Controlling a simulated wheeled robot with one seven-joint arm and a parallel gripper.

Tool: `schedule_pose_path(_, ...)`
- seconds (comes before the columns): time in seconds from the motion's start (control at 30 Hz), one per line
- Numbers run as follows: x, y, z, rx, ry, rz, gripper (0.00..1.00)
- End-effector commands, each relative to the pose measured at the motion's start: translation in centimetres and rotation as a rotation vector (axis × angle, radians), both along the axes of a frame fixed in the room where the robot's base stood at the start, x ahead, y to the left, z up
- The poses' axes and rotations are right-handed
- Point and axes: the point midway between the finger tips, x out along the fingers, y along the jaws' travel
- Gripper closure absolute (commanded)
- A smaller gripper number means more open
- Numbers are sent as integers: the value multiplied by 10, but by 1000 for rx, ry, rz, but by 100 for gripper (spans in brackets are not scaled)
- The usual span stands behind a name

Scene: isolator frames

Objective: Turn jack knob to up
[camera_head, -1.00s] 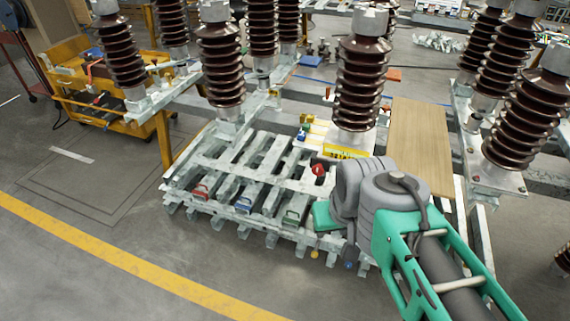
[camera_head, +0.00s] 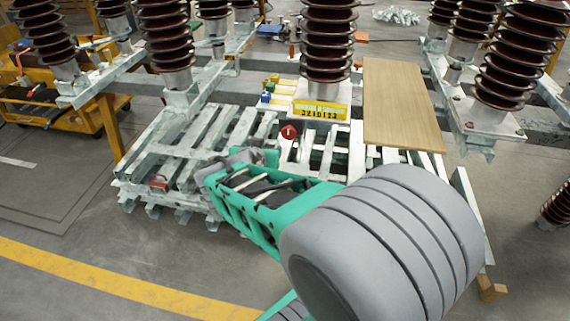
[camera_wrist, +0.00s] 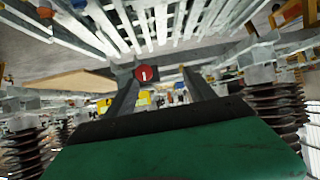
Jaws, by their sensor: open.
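The jack knob is a round red knob with a small white mark (camera_head: 289,131), in front of the yellow number plate at the frame's centre. In the wrist view the knob (camera_wrist: 145,73) shows ahead between my two dark fingers, closer to the left one, its white mark about upright in the picture. My gripper (camera_wrist: 160,78) is open with nothing between its fingers close up. In the head view my arm's green and grey links cover much of the frame below the knob, and the fingers are hard to make out.
A yellow number plate (camera_head: 321,109) sits under a brown ribbed insulator (camera_head: 328,45). A wooden board (camera_head: 400,105) lies to the right. Galvanised slatted frames (camera_head: 190,140) spread left of the knob. Open floor with a yellow line (camera_head: 120,280) lies in front.

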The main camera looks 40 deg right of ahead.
Motion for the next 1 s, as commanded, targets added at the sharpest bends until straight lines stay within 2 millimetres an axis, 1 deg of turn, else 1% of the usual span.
schedule_pose_path(0.03,2,-25,-51,-76,-68,-53,37)
schedule_pose_path(0.1,5,-51,-63,-189,-169,-98,37)
schedule_pose_path(0.13,6,-59,-66,-232,-206,-105,37)
schedule_pose_path(0.2,7,-71,-68,-318,-276,-109,37)
schedule_pose_path(0.3,9,-77,-66,-395,-334,-94,37)
schedule_pose_path(0.37,11,-78,-62,-417,-351,-88,37)
schedule_pose_path(0.47,15,-86,-56,-426,-358,-89,37)
schedule_pose_path(0.7,41,-124,-55,-425,-356,-93,37)
schedule_pose_path(0.8,51,-135,-55,-425,-356,-91,37)
schedule_pose_path(0.9,56,-140,-55,-426,-356,-88,37)
schedule_pose_path(1.0,57,-141,-56,-425,-356,-86,37)
